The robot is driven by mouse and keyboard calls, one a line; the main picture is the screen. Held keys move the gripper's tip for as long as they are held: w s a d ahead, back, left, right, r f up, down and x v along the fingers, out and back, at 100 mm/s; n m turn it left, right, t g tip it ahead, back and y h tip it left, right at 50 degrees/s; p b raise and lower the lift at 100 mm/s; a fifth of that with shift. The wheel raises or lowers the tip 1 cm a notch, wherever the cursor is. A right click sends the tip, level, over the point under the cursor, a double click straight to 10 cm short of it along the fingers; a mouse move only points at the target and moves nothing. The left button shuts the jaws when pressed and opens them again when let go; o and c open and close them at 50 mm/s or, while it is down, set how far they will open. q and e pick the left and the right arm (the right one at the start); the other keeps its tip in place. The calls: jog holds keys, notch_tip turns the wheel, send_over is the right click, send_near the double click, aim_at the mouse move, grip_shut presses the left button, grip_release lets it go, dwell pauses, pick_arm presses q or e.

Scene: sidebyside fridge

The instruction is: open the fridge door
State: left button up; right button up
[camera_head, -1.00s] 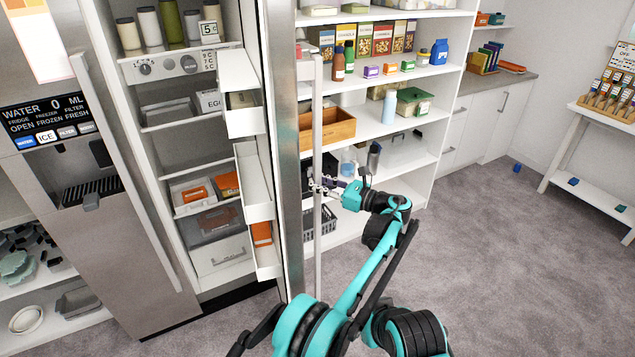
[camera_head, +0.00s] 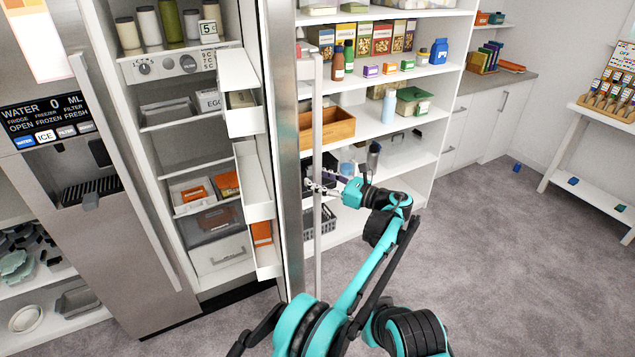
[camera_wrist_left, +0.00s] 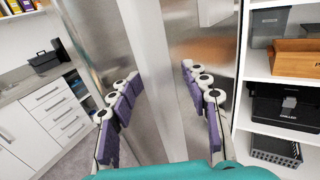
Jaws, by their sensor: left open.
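The fridge door (camera_head: 278,120) stands swung wide open, seen nearly edge-on, with white bins on its inner side. Its long vertical handle (camera_head: 317,240) is on the outer face, toward the right. My left gripper (camera_head: 322,186) is at the handle's middle height. In the left wrist view the handle (camera_wrist_left: 153,60) runs between the spread purple-padded fingers of the gripper (camera_wrist_left: 159,74). The fingers are open on either side, with gaps to the bar. My right gripper is out of view.
The open fridge compartment (camera_head: 190,150) holds jars, shelves and drawers. The closed freezer door with dispenser (camera_head: 120,240) is at left. White shelving (camera_head: 400,135) with boxes, bottles and a black basket (camera_head: 320,222) stands close behind the door. Carpet (camera_head: 490,270) is clear at right.

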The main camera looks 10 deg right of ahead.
aim_at(317, 152)
pick_arm(q)
notch_tip(317, 152, up, 9)
jog(key=shift+r, duration=0.1)
dwell(0.3)
